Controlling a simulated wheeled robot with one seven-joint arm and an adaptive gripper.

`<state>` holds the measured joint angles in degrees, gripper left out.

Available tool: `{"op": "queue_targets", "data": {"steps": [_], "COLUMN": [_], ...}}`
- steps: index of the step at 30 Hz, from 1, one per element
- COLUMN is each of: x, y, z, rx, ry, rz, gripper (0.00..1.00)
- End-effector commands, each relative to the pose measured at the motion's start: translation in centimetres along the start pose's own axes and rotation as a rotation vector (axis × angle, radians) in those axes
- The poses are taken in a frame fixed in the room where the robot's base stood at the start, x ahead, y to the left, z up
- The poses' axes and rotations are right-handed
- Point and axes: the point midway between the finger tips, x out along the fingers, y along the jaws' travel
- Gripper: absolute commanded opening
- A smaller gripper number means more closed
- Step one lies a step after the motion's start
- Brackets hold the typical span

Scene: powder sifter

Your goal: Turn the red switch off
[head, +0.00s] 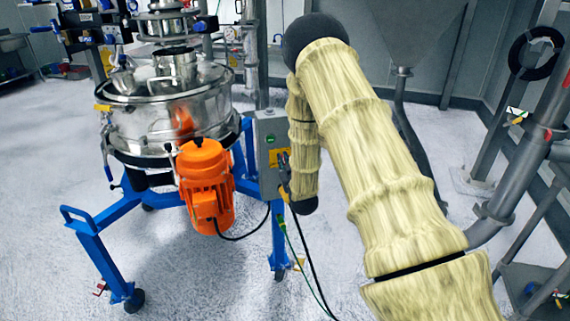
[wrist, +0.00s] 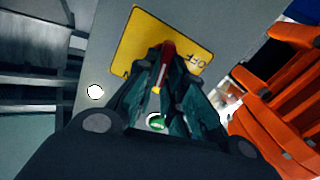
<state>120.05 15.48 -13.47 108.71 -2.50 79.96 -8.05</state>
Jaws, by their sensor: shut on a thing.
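The red switch (wrist: 167,62) is a narrow red handle on a yellow plate (wrist: 143,33) in the wrist view. Part of an "OFF" label shows on the plate, to the right of the handle. My gripper (wrist: 165,72) is shut on the red switch, with a dark finger on each side of it. The plate is on a grey control box (head: 266,130), which stands right of the steel sifter in the head view. In that view my arm largely hides the gripper and the switch. The switch's exact turn angle is hard to tell.
A green button (wrist: 156,122) and a white round part (wrist: 95,92) are on the box face near my fingers. An orange motor (head: 205,185) hangs beside the box, on the sifter's blue frame (head: 92,240). Cables hang below the box. Grey pipes stand at the right.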

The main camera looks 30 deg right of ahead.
Motion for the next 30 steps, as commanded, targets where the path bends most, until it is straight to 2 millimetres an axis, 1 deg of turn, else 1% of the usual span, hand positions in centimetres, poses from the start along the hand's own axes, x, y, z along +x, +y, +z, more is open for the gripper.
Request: {"op": "queue_targets", "data": {"steps": [3, 30], "x": [0.0, 0.0], "y": [-0.4, -1.5], "z": [0.2, 1.0], "rx": [-0.110, -0.964], "ry": [0.001, 0.002], "rz": [-0.004, -0.004], "gripper": [0.00, 0.00]}}
